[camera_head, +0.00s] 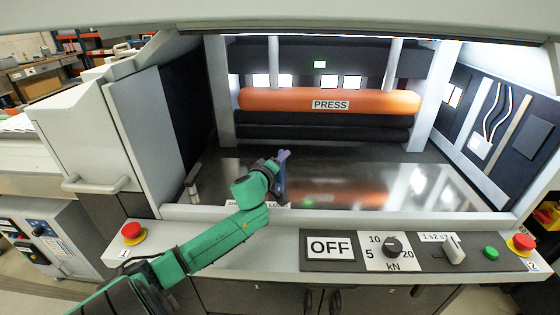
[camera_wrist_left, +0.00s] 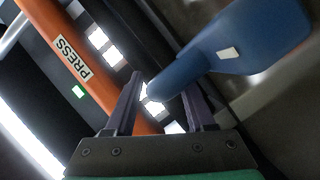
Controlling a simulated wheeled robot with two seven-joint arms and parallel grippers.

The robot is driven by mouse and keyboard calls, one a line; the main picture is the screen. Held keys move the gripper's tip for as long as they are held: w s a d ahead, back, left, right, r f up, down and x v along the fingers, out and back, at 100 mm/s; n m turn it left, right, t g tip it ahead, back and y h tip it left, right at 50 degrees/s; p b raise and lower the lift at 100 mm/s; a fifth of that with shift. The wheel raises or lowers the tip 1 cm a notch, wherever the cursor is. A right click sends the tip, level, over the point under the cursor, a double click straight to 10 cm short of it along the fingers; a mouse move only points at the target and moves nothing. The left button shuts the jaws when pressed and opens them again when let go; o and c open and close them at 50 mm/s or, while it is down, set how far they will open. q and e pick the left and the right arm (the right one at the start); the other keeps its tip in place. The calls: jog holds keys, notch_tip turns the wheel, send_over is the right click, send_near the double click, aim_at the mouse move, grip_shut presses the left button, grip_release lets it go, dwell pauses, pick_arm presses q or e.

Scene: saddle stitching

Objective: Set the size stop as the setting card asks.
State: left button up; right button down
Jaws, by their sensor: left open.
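A blue handle-like part (camera_wrist_left: 240,45) with a small white mark fills the upper right of the left wrist view. Its rounded narrow end lies between my left gripper's fingers in that view; I cannot tell whether it touches them. My left gripper (camera_wrist_left: 166,84) is open. In the head view, my green left arm reaches over the front edge of the press opening, and a small blue part (camera_head: 281,178) shows at its wrist. I cannot tell which part is the size stop. No setting card can be made out. My right gripper is not in view.
The orange PRESS roller (camera_head: 330,101) spans the back of the opening above a shiny metal bed (camera_head: 400,185). The front panel carries an OFF sign (camera_head: 331,246), a kN dial (camera_head: 392,247), a selector (camera_head: 454,250), a green button (camera_head: 491,253) and red buttons (camera_head: 132,232) (camera_head: 521,243).

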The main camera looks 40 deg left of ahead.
pick_arm(q)
grip_shut()
dwell(1.3)
